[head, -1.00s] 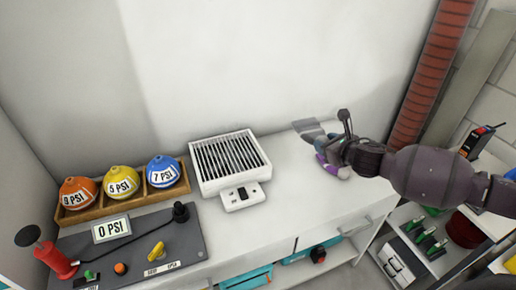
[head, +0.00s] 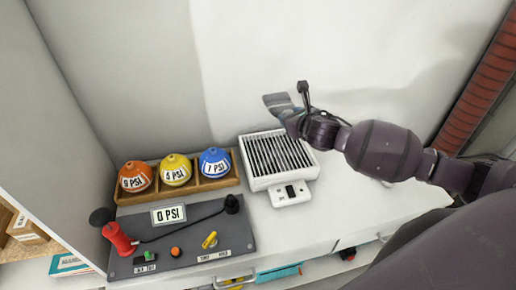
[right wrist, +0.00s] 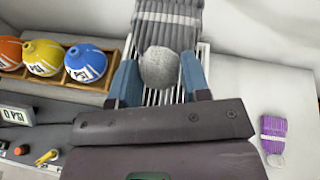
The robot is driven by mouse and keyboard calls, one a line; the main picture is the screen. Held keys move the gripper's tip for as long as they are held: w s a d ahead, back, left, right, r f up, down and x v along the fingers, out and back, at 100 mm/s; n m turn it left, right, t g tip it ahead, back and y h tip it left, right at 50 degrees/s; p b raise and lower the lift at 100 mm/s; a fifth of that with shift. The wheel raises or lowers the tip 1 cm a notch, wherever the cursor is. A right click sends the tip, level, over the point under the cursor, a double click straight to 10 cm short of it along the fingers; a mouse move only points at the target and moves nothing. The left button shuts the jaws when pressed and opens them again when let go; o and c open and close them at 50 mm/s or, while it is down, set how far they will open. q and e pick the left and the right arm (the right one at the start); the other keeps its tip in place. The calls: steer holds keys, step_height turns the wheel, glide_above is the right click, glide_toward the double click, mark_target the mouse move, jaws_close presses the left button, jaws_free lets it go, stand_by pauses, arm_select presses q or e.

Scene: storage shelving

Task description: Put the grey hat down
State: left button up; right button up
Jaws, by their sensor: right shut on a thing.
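The grey hat (right wrist: 167,28) is a ribbed knit with a round pompom. My right gripper (right wrist: 160,80) is shut on it, with the blue fingers on either side of the pompom. In the head view the grey hat (head: 277,102) sticks out beyond my right gripper (head: 292,118), over the back of the white grilled unit (head: 280,158). In the right wrist view the grille shows beneath the hat, which seems to be held above it. My left gripper is not in view.
A wooden rack (head: 204,184) holds orange, yellow and blue balls left of the grilled unit. A grey control panel (head: 185,238) lies in front. A purple knitted thing (right wrist: 273,134) lies on the white counter (head: 325,215), right of the unit, with bare surface around it.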

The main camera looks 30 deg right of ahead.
steer(key=shift+f, duration=0.35)
steer(key=b, duration=0.2)
glide_above(286, 170)
step_height(286, 170, down, 15)
steer(key=shift+s+r, duration=0.1)
steer(key=shift+r, duration=0.05)
steer(key=shift+f, duration=0.7)
step_height(286, 170, down, 4)
steer(key=shift+r+b, duration=0.25)
steer(key=shift+b, duration=0.35)
steer(key=o, duration=0.9)
steer(key=shift+o, duration=0.2)
